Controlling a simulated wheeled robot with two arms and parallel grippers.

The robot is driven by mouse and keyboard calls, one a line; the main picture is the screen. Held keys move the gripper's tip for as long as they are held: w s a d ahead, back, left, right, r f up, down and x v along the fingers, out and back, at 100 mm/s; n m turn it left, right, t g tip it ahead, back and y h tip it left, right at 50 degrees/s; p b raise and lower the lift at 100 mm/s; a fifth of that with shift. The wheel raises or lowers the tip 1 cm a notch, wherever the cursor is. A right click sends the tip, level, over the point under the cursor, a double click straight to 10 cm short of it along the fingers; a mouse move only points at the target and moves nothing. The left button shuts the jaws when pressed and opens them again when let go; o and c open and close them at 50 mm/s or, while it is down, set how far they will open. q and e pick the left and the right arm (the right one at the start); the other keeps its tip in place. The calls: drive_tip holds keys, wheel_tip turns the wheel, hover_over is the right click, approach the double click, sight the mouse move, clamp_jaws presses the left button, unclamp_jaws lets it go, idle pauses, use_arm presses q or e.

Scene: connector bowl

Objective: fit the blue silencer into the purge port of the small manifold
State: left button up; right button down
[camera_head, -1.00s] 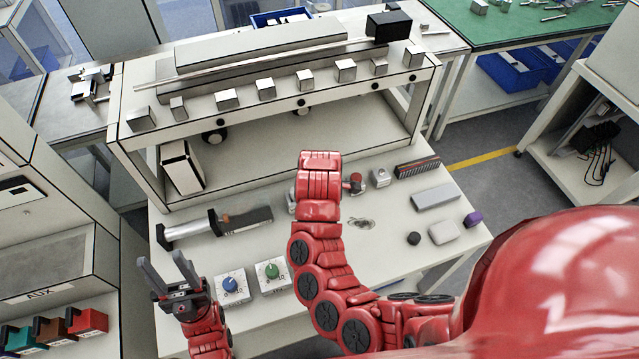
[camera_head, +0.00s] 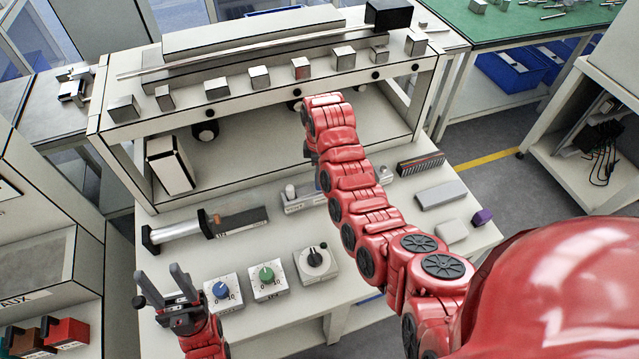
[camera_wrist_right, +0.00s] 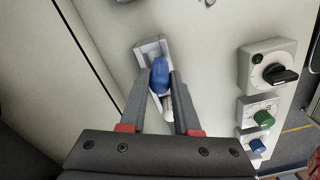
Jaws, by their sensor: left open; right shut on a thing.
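The blue silencer (camera_wrist_right: 160,75) is between the fingertips of my right gripper (camera_wrist_right: 163,82) in the right wrist view; the jaws are shut on it. Directly behind it in that view is a small grey block, apparently the small manifold (camera_wrist_right: 149,48). I cannot tell whether the silencer touches it. In the head view the manifold (camera_head: 301,203) lies on the table, partly covered by my right arm, with a pale upright piece at its left end. My right gripper and the silencer are hidden there, and the purge port is not clear. My left gripper (camera_head: 166,287) is open and empty at the front left.
Boxes with a blue knob (camera_head: 223,291), a green knob (camera_head: 268,280) and a black knob (camera_head: 315,262) stand at the table front. A cylinder with a dark bar (camera_head: 205,228) lies left of the manifold. A raised shelf (camera_head: 240,100) with several metal blocks stands behind.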

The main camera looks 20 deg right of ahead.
drive_tip(key=shift+w+d, duration=0.15)
drive_tip(key=shift+w, duration=0.3)
wheel_tip(320, 180, down, 2)
drive_tip(key=shift+f+p, duration=0.15)
drive_tip(key=shift+p, duration=0.8)
drive_tip(key=shift+f, duration=0.55)
drive_tip(key=shift+f, duration=0.1)
drive_tip(key=c, duration=0.6)
unclamp_jaws()
drive_tip(key=shift+c, duration=0.2)
